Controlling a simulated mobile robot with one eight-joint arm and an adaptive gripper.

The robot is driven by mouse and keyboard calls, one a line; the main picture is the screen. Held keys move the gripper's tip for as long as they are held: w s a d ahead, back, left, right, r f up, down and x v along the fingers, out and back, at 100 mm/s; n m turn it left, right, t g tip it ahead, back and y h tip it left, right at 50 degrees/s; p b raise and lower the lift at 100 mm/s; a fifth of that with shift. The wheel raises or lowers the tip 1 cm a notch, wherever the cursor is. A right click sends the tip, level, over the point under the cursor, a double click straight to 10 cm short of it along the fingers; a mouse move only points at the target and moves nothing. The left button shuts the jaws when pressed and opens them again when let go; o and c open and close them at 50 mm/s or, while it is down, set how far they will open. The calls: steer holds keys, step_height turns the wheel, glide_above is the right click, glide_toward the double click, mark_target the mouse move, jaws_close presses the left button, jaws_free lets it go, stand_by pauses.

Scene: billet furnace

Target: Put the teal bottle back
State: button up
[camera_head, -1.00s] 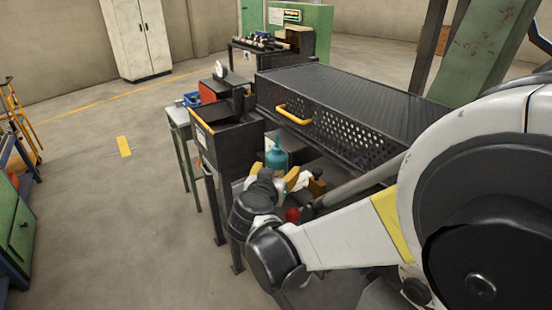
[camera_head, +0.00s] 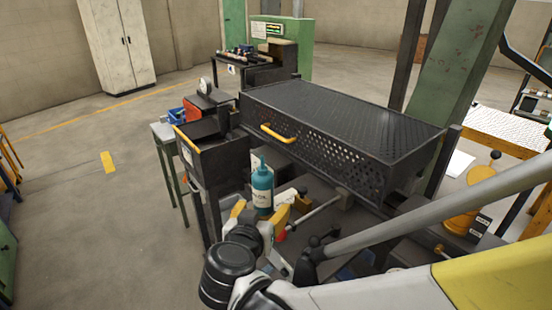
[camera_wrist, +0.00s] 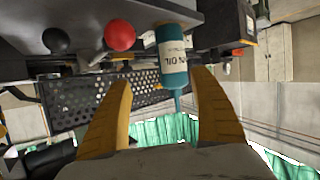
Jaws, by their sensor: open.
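The teal bottle (camera_head: 262,188) stands upright in the head view, with a narrow top and a pale label. It is beside the front of the dark perforated housing, and its base is partly hidden by my gripper. In the wrist view the bottle (camera_wrist: 173,62) appears upside down, its label partly readable as "OIL". My gripper (camera_wrist: 161,77) is open, with two yellow fingers spread. The bottle shows beyond the fingertips, closer to the right finger. I cannot tell whether a finger touches it. In the head view my gripper (camera_head: 270,206) is at the bottle's lower part.
The black perforated housing (camera_head: 340,125) with a yellow handle (camera_head: 278,134) stands behind the bottle. A dark box (camera_head: 212,155) is to its left. A red ball knob (camera_wrist: 120,35) and a black knob (camera_wrist: 56,40) are near my left finger. Open floor (camera_head: 85,220) lies at left.

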steer(key=s+d+g, duration=0.1)
steer(key=d, duration=0.3)
steer(key=s+d+f+g, duration=0.1)
steer(key=s+d+g, duration=0.1)
steer(key=d, duration=0.3)
steer(key=s+d+g, duration=0.1)
steer(key=s+d, duration=0.1)
steer(key=d, duration=0.3)
steer(key=shift+s+f+n, duration=0.15)
steer(key=shift+s+n, duration=0.1)
steer(key=shift+n, duration=0.05)
steer(key=s+d+n+g+y, duration=0.1)
steer(key=s+d+g+y, duration=0.1)
steer(key=s, duration=0.8)
steer(key=shift+s+d+n+y, duration=0.15)
steer(key=shift+d+n+y, duration=0.15)
steer(key=shift+d+y, duration=0.65)
steer(key=shift+d+f+h, duration=0.15)
steer(key=shift+d+h, duration=0.05)
steer(key=shift+h, duration=0.05)
